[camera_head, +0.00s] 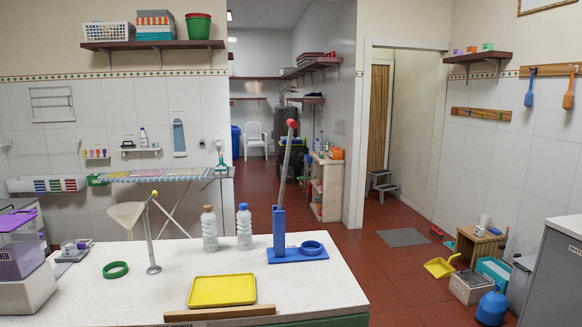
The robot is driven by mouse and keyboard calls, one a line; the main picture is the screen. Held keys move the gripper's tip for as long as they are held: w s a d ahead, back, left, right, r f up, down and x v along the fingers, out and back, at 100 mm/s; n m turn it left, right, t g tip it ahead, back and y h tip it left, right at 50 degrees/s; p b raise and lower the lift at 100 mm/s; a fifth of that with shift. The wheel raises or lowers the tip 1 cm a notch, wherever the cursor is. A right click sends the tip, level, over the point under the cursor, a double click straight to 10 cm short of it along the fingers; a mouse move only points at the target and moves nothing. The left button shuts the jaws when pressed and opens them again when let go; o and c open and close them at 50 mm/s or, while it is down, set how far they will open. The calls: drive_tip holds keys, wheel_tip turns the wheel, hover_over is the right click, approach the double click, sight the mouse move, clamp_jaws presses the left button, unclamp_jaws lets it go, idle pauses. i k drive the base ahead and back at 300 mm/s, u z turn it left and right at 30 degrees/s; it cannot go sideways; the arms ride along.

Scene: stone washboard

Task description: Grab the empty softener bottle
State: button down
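Two clear, see-through bottles stand upright side by side on the white speckled counter (115,305). One bottle (210,232) has a brown cap, and the other bottle (244,230) to its right has a blue cap. Both look empty, but no label is readable, so I cannot tell which is the softener bottle. My gripper is not in view.
A blue stand (279,232) with a tilted red-tipped rod and a blue ring (312,247) is right of the bottles. A yellow tray (222,290) and green ring (115,270) lie in front.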

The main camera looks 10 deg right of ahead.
sight(245, 235)
drive_tip(key=u, duration=0.05)
drive_tip(key=i, duration=1)
drive_tip(key=z, duration=0.05)
